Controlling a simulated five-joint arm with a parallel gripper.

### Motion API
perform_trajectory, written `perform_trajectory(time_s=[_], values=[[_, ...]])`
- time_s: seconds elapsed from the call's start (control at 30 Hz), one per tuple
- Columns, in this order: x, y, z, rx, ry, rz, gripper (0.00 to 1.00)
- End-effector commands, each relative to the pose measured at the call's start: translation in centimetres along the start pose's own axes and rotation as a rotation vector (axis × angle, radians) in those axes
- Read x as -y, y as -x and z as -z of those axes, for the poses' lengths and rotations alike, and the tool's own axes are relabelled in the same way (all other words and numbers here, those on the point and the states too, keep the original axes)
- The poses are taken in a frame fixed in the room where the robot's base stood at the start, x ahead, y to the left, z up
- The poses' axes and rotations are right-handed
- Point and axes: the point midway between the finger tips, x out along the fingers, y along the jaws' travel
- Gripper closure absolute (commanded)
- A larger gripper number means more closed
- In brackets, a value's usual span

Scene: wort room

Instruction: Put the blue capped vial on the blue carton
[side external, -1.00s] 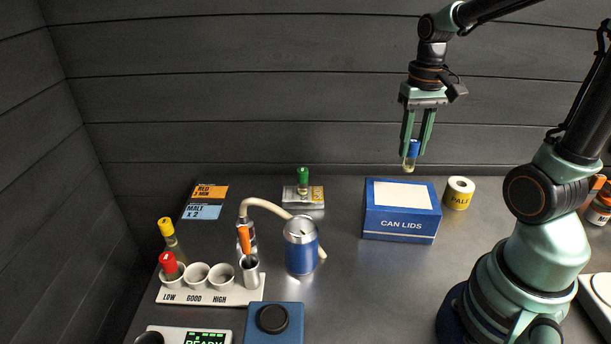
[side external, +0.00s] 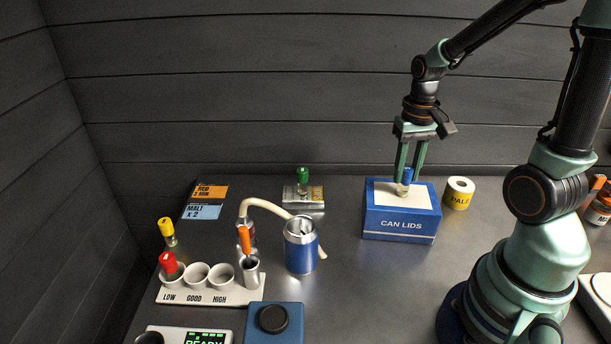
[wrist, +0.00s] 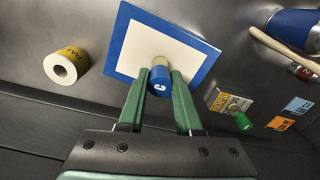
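The blue capped vial (side external: 405,183) is upright between the fingers of my gripper (side external: 405,186). Its blue cap (wrist: 160,79) also shows in the wrist view, with the fingers (wrist: 160,85) close on both sides of the vial. My gripper is shut on the vial. The vial's bottom is at the white top panel of the blue carton (side external: 399,225), marked CAN LIDS; it looks to be touching the top or just above it. The carton's white panel and blue rim (wrist: 203,42) also show in the wrist view.
A yellow-labelled roll (side external: 459,193) stands right of the carton. A green capped vial (side external: 303,180) is on a small box to the left. A blue can (side external: 301,247) and a white rack (side external: 215,290) with red and orange topped items stand further left.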

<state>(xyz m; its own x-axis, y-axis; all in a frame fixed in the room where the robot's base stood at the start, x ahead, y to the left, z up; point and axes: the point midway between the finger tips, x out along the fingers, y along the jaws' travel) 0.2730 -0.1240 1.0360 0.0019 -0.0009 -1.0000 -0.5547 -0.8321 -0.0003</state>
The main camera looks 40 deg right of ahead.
Motion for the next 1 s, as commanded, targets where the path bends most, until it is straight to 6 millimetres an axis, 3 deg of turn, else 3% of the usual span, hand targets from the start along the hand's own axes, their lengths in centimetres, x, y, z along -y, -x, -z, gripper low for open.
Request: perform_trajectory(time_s=[0.03, 0.07, 0.47, 0.57, 1.0], values=[[0.0, 0.0, 0.0, 0.001, 0.0, 0.0, 0.48], [0.0, 0.0, 0.0, 0.001, 0.0, 0.0, 0.37], [0.0, 0.4, 0.0, 0.0, 0.0, 0.0, 0.37], [0.0, 1.6, 0.1, -0.003, 0.0, 0.001, 0.37], [0.0, 10.1, 0.0, -0.003, 0.0, 0.0, 0.37]])
